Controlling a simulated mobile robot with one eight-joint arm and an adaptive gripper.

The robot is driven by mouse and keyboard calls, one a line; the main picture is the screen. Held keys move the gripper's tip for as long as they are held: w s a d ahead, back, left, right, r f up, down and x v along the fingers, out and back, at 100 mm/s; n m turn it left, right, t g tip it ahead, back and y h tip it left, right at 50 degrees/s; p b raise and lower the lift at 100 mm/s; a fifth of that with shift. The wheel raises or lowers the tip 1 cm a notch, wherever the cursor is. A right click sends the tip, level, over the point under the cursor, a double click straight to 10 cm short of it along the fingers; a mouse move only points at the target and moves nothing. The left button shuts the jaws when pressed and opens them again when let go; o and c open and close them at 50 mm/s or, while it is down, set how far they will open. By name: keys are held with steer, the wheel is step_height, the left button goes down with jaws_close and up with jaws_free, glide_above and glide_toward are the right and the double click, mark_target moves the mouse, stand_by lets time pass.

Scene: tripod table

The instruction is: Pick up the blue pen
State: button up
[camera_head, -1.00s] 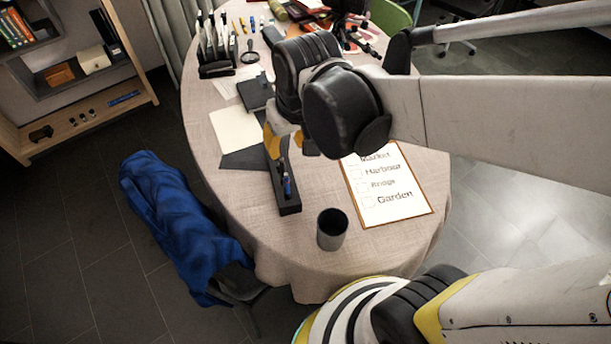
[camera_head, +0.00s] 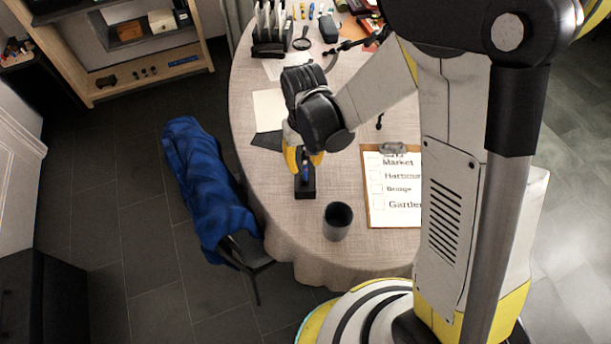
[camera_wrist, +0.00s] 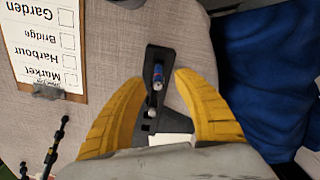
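The blue pen (camera_head: 306,171) is by the near end of a narrow black holder (camera_head: 305,191) on the table. In the wrist view the pen (camera_wrist: 158,73) appears short, with a pale end, inside the dark holder (camera_wrist: 152,54). I cannot tell how far it is tilted. My gripper (camera_head: 303,158) has two yellow fingers and is right at the pen. In the wrist view my gripper (camera_wrist: 160,80) is open, with a finger on each side of the holder and visible gaps to the pen. The holder's far part is hidden by my gripper in the head view.
A clipboard (camera_head: 378,218) with a printed list lies to the right, and a dark cup (camera_head: 337,221) stands nearer the table edge. A blue cloth (camera_head: 203,180) drapes a chair on the left. Bare tablecloth (camera_head: 262,187) lies left of the holder.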

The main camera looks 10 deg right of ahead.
steer(key=b, duration=0.2)
glide_above(305, 185)
steer(key=f, duration=0.5)
steer(key=shift+w+f, duration=0.15)
steer(key=shift+w, duration=0.15)
steer(key=shift+d, duration=0.1)
jaws_close()
